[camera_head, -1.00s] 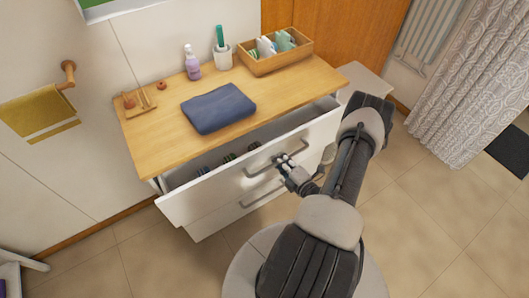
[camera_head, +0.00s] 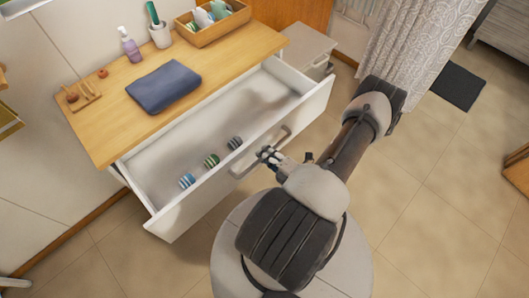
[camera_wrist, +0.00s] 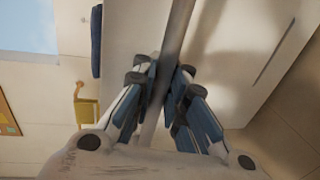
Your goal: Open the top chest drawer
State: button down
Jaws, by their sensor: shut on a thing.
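The top chest drawer (camera_head: 185,215) is pulled well out from under the wooden top of the chest. Its inside shows, with several striped rolled items (camera_head: 211,160) lying near the front panel. A grey bar handle (camera_head: 284,136) runs along the front panel. My gripper (camera_head: 268,155) is at this handle. In the wrist view my gripper (camera_wrist: 161,85) has its fingers closed around the handle bar (camera_wrist: 176,35). The lower drawer is hidden behind the pulled-out one.
On the wooden top (camera_head: 215,75) are a folded blue towel (camera_head: 163,86), a purple bottle (camera_head: 130,46), a cup with a green brush (camera_head: 159,35) and a wooden box (camera_head: 213,22). A small white cabinet (camera_head: 308,50) stands right of the chest.

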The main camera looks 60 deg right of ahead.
jog(key=shift+d+r, duration=0.1)
jog(key=shift+r, duration=0.05)
jog(key=c, duration=1.6)
grip_release()
jog(key=shift+c, duration=0.2)
jog(key=shift+s, duration=0.1)
jog(key=v, duration=1.2)
